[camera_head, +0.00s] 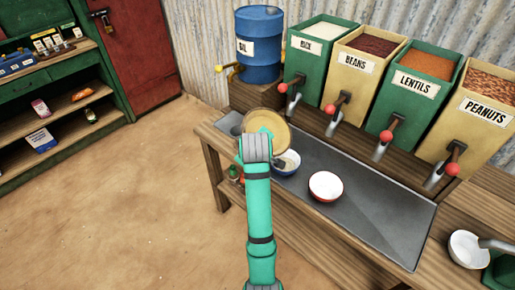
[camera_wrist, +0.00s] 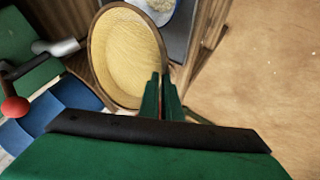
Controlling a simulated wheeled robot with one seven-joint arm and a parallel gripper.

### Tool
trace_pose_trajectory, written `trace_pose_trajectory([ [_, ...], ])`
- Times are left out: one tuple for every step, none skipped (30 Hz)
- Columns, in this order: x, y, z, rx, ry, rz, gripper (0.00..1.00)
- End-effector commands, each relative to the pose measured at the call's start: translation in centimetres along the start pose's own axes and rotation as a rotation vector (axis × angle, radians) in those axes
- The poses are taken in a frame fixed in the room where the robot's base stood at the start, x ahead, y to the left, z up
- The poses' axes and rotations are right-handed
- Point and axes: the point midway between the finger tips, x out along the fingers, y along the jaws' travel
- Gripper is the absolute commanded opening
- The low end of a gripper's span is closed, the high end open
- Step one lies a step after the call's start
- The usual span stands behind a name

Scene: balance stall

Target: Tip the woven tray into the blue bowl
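The woven tray (camera_head: 268,128) is round and tan with a darker rim. In the wrist view its woven face (camera_wrist: 125,60) is in full sight, with no clear load on it. My gripper (camera_wrist: 161,98) is shut on the tray's rim and holds it up, steeply tilted, over the left end of the counter. The fingers are hidden behind my wrist in the head view. The blue bowl (camera_head: 287,168) stands on the counter just below and right of the tray, partly hidden by it and my wrist. Pale contents show in it, also in the wrist view (camera_wrist: 157,9).
A red bowl (camera_head: 326,188) stands on the grey counter strip (camera_head: 375,215), right of the blue bowl. A white bowl (camera_head: 466,249) is at the far right. Dispensers with red-knobbed taps line the back beside a blue oil drum (camera_head: 258,50). Bare counter lies right of the red bowl.

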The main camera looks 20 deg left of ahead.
Motion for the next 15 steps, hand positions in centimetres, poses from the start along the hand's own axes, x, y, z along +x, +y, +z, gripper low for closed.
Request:
trace_pose_trajectory([
  [0.2, 0.1, -0.4, -0.030, -0.047, -0.005, 0.00],
  [0.4, 0.0, -0.5, -0.048, -0.077, -0.012, 0.00],
  [0.6, -0.1, -0.7, -0.071, -0.116, -0.017, 0.00],
  [0.8, -0.2, -0.9, -0.088, -0.145, -0.022, 0.00],
  [0.9, -0.3, -1.1, -0.104, -0.171, -0.028, 0.00],
  [1.1, -0.4, -1.4, -0.126, -0.205, -0.035, 0.00],
  [1.2, -0.4, -1.6, -0.142, -0.229, -0.038, 0.00],
  [1.3, -0.6, -1.7, -0.156, -0.254, -0.044, 0.00],
  [1.5, -0.7, -2.0, -0.175, -0.281, -0.049, 0.00],
  [1.6, -0.8, -2.1, -0.187, -0.303, -0.054, 0.00],
  [1.7, -0.8, -2.3, -0.198, -0.322, -0.055, 0.00],
  [1.8, -0.9, -2.4, -0.212, -0.345, -0.061, 0.00],
  [1.9, -1.0, -2.5, -0.222, -0.360, -0.064, 0.00],
  [2.0, -1.0, -2.6, -0.230, -0.373, -0.066, 0.00],
  [2.0, -1.0, -2.7, -0.239, -0.387, -0.068, 0.00],
])
